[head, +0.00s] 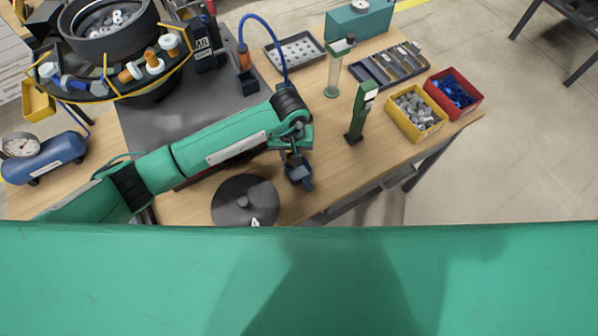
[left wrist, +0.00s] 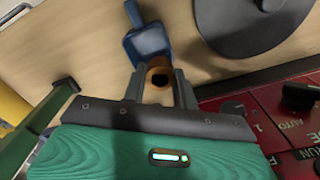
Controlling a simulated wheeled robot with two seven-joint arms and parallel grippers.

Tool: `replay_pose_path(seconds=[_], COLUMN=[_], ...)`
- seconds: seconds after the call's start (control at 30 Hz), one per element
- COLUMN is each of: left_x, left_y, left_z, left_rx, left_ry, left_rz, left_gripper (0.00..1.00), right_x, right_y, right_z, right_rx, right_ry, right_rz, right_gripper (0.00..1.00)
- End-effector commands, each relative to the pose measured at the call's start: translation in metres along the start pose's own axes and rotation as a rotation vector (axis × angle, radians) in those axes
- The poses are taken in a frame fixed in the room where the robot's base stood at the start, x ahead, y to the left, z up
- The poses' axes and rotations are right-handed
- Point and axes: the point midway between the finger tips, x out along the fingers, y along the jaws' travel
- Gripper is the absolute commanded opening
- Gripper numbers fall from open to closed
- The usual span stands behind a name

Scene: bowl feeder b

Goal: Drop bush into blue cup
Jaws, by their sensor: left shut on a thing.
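My left gripper (head: 291,150) points down over the front of the bench in the head view. In the left wrist view its two fingers (left wrist: 159,82) are shut on a bronze, ring-shaped bush (left wrist: 158,67) with a dark bore. A blue cup (head: 299,173) with a short handle lies just below and beyond the fingers; it also shows in the left wrist view (left wrist: 150,41), right behind the bush. I cannot tell the exact height gap between bush and cup. The bush is hidden in the head view. My right gripper is not in view.
A dark round disc (head: 245,203) lies close to the left of the cup. A green post (head: 359,113) stands to the right. A yellow bin (head: 414,112) and a red bin (head: 453,94) are at the right end. A red control panel (left wrist: 285,125) is near the wrist.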

Motion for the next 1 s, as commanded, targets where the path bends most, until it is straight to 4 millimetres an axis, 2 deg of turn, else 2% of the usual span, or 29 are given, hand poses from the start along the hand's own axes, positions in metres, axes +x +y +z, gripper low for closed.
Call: replay_pose_path(seconds=[0.17,0.2,0.3,0.67,0.83,1.0], left_x=[-0.001,-0.001,-0.001,-0.003,-0.024,-0.06], left_y=[0.0,0.0,0.0,0.0,0.0,0.0], left_z=[0.0,0.0,0.0,0.0,-0.001,-0.002], left_rx=[0.0,0.0,0.0,0.001,0.003,0.003], left_ry=[0.0,0.0,0.0,0.001,0.004,0.007], left_rz=[0.001,0.0,0.0,0.001,0.001,0.0], left_gripper=[0.05,0.35,0.54,0.54,0.54,0.54], right_x=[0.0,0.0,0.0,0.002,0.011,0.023], right_y=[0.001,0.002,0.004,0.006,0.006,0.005], right_z=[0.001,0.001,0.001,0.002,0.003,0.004], right_rx=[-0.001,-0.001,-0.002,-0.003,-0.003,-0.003], right_ry=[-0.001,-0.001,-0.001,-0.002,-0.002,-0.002], right_rz=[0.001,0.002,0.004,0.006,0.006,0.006], right_gripper=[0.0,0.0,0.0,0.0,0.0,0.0])
